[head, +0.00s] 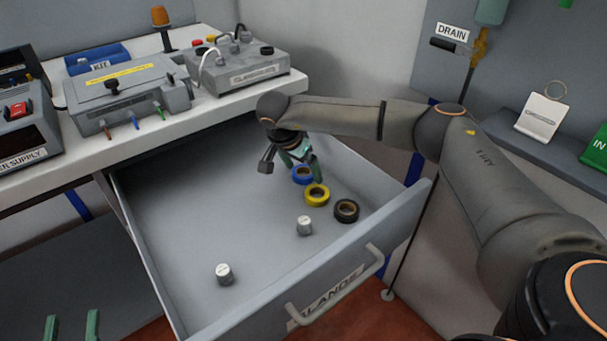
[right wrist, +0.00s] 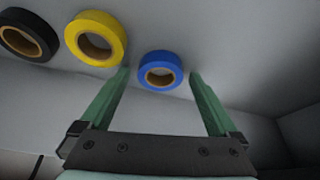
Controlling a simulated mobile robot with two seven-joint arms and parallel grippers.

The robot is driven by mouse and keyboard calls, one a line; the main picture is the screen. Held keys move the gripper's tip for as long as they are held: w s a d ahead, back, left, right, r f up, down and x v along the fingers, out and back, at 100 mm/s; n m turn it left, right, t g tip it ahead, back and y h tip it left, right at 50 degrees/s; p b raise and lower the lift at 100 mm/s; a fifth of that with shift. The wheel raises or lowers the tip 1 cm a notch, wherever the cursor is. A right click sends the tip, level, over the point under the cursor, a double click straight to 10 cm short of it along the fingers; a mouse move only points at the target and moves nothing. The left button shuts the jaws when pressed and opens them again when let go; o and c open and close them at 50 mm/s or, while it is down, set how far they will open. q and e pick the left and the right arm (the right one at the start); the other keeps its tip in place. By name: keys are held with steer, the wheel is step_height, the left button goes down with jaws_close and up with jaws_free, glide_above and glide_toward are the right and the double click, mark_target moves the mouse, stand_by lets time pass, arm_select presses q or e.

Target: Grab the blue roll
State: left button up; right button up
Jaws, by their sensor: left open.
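The blue roll (head: 299,180) lies in the open drawer near its back right, with a tan core. In the right wrist view the blue roll (right wrist: 160,56) shows between and just beyond the fingertips, with a gap on both sides. My right gripper (head: 304,168) reaches down into the drawer at the blue roll and partly covers it. In the right wrist view my right gripper (right wrist: 158,75) has its green fingers spread wide, with nothing held. How far the tips are above the roll is unclear. My left gripper (head: 71,318) is open and empty at the lower left, outside the drawer.
A yellow roll (head: 317,201) sits close to the blue one, and a black roll (head: 346,219) is beyond it. The drawer's front wall (head: 270,300) and right wall bound the space. The drawer's left part is clear.

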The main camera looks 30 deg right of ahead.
steer(key=c, duration=1.3)
steer(key=shift+r, duration=0.1)
